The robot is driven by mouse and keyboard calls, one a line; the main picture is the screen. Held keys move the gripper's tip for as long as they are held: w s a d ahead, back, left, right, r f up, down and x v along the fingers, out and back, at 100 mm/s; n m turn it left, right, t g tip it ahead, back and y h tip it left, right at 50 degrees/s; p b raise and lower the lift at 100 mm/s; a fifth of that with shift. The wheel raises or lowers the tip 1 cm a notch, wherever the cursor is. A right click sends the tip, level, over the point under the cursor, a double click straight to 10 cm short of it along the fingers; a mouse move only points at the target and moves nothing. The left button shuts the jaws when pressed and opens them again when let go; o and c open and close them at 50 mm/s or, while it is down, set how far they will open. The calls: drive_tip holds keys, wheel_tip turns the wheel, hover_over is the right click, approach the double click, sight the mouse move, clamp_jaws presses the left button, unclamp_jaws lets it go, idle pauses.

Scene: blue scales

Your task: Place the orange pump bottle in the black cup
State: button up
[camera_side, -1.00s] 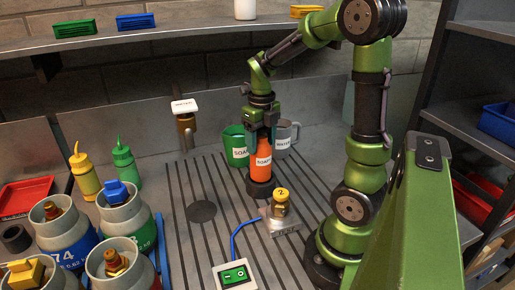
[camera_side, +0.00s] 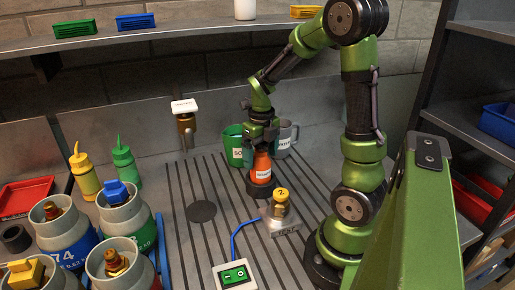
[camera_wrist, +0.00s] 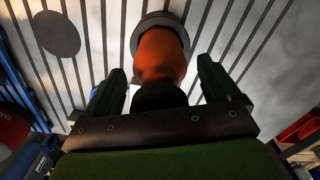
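The orange pump bottle (camera_side: 262,166) stands about upright with its base inside the low black cup (camera_side: 262,190) on the striped work surface. In the wrist view the orange bottle (camera_wrist: 160,55) points away from me, and the dark rim of the black cup (camera_wrist: 137,38) rings its base. My gripper (camera_side: 262,150) is right above and around the bottle's top. In the wrist view my gripper's two fingers (camera_wrist: 163,85) are spread, with a visible gap on each side of the bottle. The pump head is mostly hidden by my gripper.
A green mug (camera_side: 234,146) and a grey mug (camera_side: 287,137) stand close behind. A yellow-knobbed metal piece (camera_side: 281,208) is in front to the right. The striped surface left of the cup is clear.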

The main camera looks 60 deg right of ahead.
drive_tip(key=shift+r, duration=0.1)
wheel_tip(320, 180, up, 11)
drive_tip(key=shift+r, duration=0.4)
drive_tip(key=shift+a+r+n, duration=0.2)
drive_tip(key=shift+n, duration=0.2)
drive_tip(key=s+a+n+t+y, duration=0.1)
drive_tip(key=a+n, duration=0.8)
drive_tip(key=n, duration=0.9)
drive_tip(key=s+a+r+n+t+y, duration=0.1)
drive_tip(key=s+a+n+t, duration=0.2)
drive_tip(key=n, duration=1.4)
drive_tip(key=a+t, duration=0.3)
drive_tip(key=a, duration=0.4)
drive_tip(key=shift+r+n, duration=0.3)
drive_tip(key=shift+n, duration=0.1)
